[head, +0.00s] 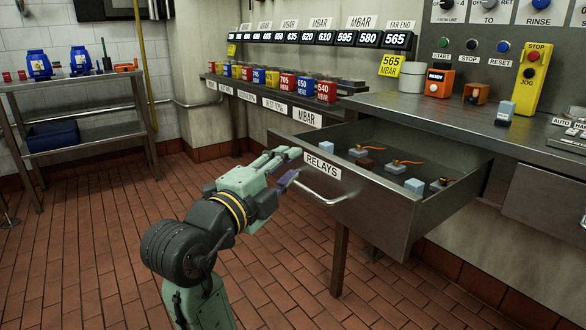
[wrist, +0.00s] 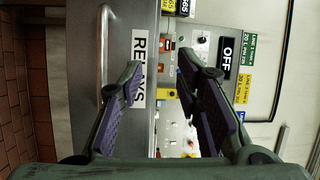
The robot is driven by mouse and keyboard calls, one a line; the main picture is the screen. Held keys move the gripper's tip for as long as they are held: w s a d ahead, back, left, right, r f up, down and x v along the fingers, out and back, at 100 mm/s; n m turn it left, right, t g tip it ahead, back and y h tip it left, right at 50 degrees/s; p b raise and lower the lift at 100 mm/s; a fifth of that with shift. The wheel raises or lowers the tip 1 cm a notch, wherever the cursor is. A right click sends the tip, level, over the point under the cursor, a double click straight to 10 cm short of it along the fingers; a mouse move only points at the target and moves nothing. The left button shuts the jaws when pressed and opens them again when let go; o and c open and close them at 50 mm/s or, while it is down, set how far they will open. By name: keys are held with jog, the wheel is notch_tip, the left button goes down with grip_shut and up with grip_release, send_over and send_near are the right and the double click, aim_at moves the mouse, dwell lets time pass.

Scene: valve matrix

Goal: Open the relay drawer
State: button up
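The relay drawer (head: 352,193), a grey metal box with a white RELAYS label (head: 323,167), stands pulled out from under the right-hand counter. Its bar handle (head: 325,196) is on the front panel. Several small pale blocks, some with orange parts, lie inside. My gripper (head: 290,168) is at the left end of the drawer front, its fingers spread apart with nothing between them. In the wrist view, the gripper (wrist: 165,105) is open; the handle (wrist: 103,55) shows outside the left finger, and the RELAYS label (wrist: 138,70) beyond the fingertips. Whether a finger touches the drawer I cannot tell.
A counter (head: 440,112) with buttons and control boxes is above the drawer. Coloured numbered blocks (head: 326,90) stand on a rear shelf. A metal side table (head: 85,110) with blue containers is at the left. The tiled floor (head: 90,245) left of my arm is clear.

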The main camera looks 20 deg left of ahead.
jog(key=shift+f+b+v, duration=0.2)
jog(key=shift+b+v, duration=0.05)
jog(key=shift+v, duration=0.65)
jog(key=shift+f+b+v, duration=0.2)
jog(key=shift+f+v, duration=0.05)
jog(key=shift+v, duration=0.7)
jog(key=shift+f+b+v, duration=0.2)
jog(key=shift+b+v, duration=0.05)
jog(key=shift+v, duration=0.65)
